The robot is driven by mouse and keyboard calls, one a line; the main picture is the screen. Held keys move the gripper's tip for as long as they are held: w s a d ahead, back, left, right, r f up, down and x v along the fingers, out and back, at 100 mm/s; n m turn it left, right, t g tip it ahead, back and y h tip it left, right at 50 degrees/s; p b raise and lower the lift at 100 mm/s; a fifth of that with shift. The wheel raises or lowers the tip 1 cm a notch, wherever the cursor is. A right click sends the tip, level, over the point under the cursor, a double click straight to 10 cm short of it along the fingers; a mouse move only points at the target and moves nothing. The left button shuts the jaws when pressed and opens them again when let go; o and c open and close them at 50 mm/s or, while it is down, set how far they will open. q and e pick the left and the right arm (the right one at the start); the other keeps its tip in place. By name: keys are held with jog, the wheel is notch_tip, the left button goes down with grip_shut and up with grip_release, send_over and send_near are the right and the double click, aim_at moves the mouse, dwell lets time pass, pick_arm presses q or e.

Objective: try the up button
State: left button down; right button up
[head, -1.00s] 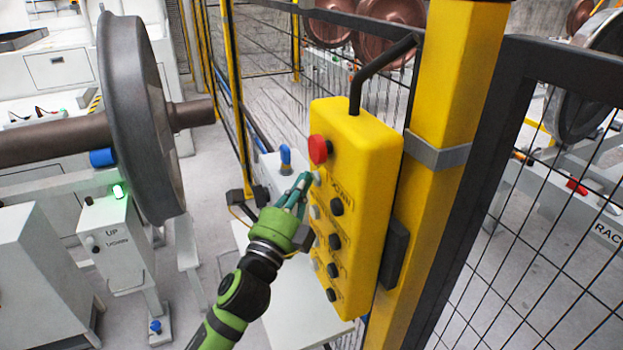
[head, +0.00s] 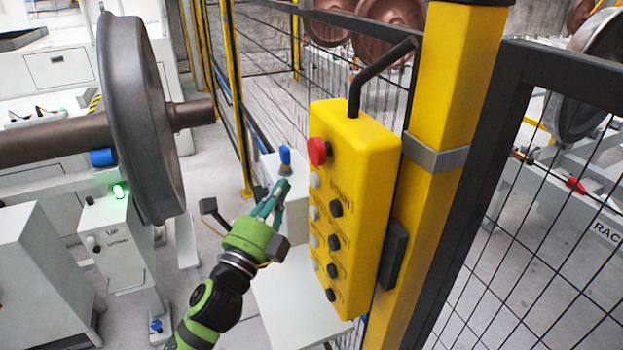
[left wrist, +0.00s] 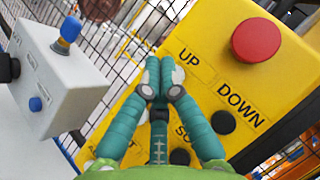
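The yellow control pendant (head: 352,200) hangs on the yellow post. Its top grey button (head: 315,180), beside the UP label in the left wrist view (left wrist: 188,56), is the up button; there my fingertips partly cover it. A dark button (head: 336,208) by the DOWN label and a red mushroom button (head: 318,151) are near it. My left gripper (head: 279,189) is shut and empty, its fingertips together in the left wrist view (left wrist: 159,75). In the head view it stands left of the pendant face with a visible gap. My right gripper is out of view.
A white box with a blue knob (head: 285,158) stands behind my gripper. The yellow post (head: 455,150) and black mesh fence (head: 500,200) close off the right. A large wheel (head: 140,120) on an axle and a pedestal with a green lamp (head: 119,191) stand at left.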

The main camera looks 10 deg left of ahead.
pick_arm(q)
jog(key=shift+s+a, duration=0.6)
jog(key=shift+a, duration=0.3)
